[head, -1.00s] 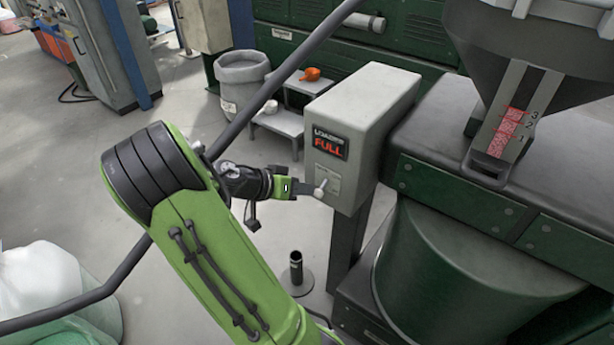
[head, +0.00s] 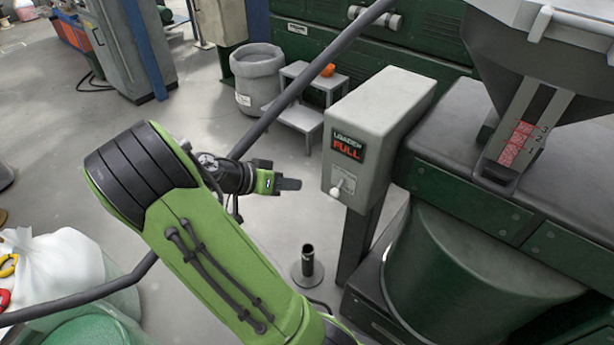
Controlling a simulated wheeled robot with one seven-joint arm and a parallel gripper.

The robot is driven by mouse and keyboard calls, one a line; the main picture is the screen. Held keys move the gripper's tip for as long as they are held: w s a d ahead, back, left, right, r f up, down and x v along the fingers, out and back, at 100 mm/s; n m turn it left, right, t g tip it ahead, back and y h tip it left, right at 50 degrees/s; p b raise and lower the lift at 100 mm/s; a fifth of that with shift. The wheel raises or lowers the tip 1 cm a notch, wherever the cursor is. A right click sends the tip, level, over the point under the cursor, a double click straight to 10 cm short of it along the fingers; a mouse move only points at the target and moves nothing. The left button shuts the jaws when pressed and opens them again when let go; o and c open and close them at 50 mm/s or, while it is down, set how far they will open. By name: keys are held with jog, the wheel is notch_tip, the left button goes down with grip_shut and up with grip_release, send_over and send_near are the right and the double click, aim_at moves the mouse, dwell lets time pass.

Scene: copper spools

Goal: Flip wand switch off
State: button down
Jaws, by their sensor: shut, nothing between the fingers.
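The wand switch (head: 343,186) is a small pale lever low on the front of a grey box (head: 379,112). The box carries a lit display (head: 348,147) reading "LOADER FULL" in red and white. The lever's knob hangs at its lower left. My gripper (head: 296,184) is shut and empty, pointing right, in the open air left of the box. A gap shows between its fingertips and the lever.
A green machine (head: 470,185) with a hopper (head: 545,50) stands right of the box. A dark upright tube on a round base (head: 308,262) stands on the floor below my gripper. A grey hose (head: 292,91) crosses behind my arm. A bin (head: 257,75) and steps (head: 299,112) stand behind.

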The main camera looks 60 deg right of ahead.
jog(key=a, duration=0.1)
jog(key=w+a, duration=0.2)
jog(key=a, duration=0.1)
jog(key=shift+r, duration=0.3)
jog(key=shift+w+p, duration=0.1)
jog(key=shift+p, duration=0.2)
jog(key=s+a+r+n+t+y+p, duration=0.3)
jog(key=a+r+n, duration=0.5)
jog(key=a, duration=0.4)
jog(key=s+a+r+n+t+y+p, duration=0.4)
jog(key=a+r+n+t, duration=0.4)
jog(key=a, duration=0.4)
jog(key=s+r+n+y, duration=0.1)
jog(key=y, duration=0.1)
jog(key=shift+a+n+t+y, duration=0.3)
jog(key=shift+n, duration=0.1)
